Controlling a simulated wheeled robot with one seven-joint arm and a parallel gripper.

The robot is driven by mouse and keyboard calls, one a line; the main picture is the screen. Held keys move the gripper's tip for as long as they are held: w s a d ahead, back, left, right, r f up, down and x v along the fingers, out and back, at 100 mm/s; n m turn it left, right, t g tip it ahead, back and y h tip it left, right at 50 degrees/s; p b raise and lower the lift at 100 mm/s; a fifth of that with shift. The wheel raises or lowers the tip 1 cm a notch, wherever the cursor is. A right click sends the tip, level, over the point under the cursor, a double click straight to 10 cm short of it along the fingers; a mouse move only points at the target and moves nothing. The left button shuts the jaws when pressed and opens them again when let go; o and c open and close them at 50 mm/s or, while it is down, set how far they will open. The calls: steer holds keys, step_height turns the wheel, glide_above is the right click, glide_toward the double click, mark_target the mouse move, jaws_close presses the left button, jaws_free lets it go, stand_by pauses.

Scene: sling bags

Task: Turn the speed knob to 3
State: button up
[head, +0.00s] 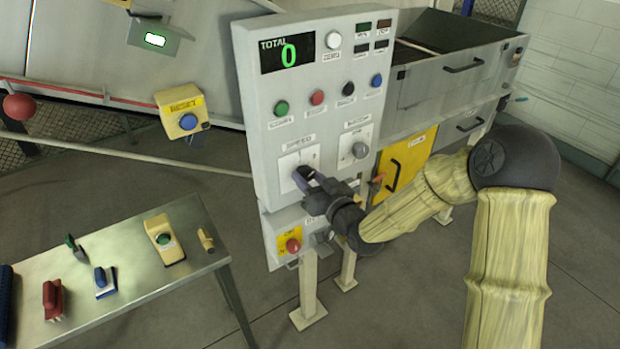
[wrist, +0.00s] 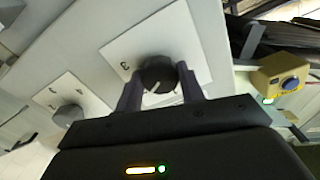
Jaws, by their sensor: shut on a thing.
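The speed knob (wrist: 158,76) is a dark round knob with a pale pointer line, on a white square plate (wrist: 190,32) in the wrist view. A printed 3 shows on the plate to the left of the knob. My gripper (wrist: 160,86) is shut on the knob, one finger on each side. In the head view my gripper (head: 301,177) is at the plate marked SPEED (head: 297,158) on the grey control panel, and it hides most of the knob. The pointer does not line up clearly with the 3 from this angle.
A second grey knob (head: 359,150) is just right of the speed plate. Green, red, black and blue buttons are above; the display (head: 287,52) reads 0. A red stop button (head: 293,245) is below. A metal table (head: 130,270) with brushes stands left.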

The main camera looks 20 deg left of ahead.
steer(key=shift+m, duration=0.5)
steer(key=m+b, duration=0.1)
steer(key=m, duration=1)
stand_by(0.6)
steer(key=o, duration=1)
steer(key=shift+c, duration=0.2)
steer(key=shift+d, duration=0.1)
